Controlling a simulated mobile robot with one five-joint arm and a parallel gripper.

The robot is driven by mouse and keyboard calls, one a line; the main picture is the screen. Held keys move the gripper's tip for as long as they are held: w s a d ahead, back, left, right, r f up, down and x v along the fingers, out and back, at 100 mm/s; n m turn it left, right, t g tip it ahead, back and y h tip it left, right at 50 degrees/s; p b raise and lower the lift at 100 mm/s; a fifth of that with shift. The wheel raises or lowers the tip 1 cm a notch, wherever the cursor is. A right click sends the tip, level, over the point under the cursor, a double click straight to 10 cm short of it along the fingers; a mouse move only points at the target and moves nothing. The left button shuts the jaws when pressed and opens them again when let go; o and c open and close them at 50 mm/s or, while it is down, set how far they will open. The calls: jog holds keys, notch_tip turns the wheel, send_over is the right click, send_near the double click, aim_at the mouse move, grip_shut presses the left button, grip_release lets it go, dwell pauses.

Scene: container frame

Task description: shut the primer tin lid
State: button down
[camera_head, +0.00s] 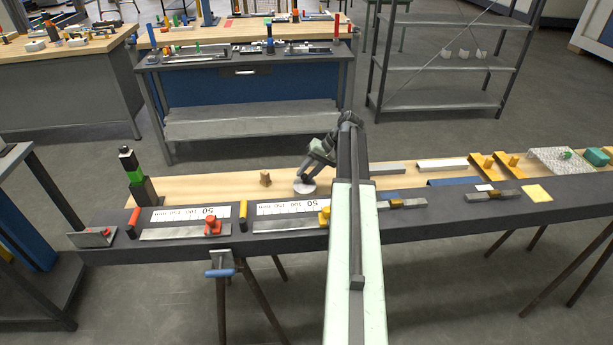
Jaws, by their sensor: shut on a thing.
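A small, pale round thing (304,188), which I take for the primer tin with its lid, is on the wooden strip of the long bench, left of my arm. My gripper (306,177) reaches down to it from the upper right and is shut on what looks like the lid at its top. The fingertips are small and dark here. The angle of the lid and any gap under it are too small to tell.
A small brown block (265,179) stands left of the tin. A dark post with a green band (135,172) is at the bench's left end. Rulers and red and yellow clamps line the front edge. Grey and white bars (442,165) lie to the right.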

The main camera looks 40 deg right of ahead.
jog(key=shift+w+d+f+b, duration=0.35)
jog(key=shift+w+f+b, duration=0.15)
jog(key=shift+f, duration=0.15)
jog(key=c, duration=1.2)
grip_release()
jog(key=shift+s, duration=0.1)
jog(key=p+v, duration=0.6)
jog(key=v, duration=0.1)
jog(key=shift+d+r+p, duration=0.15)
jog(key=shift+r+p, duration=0.15)
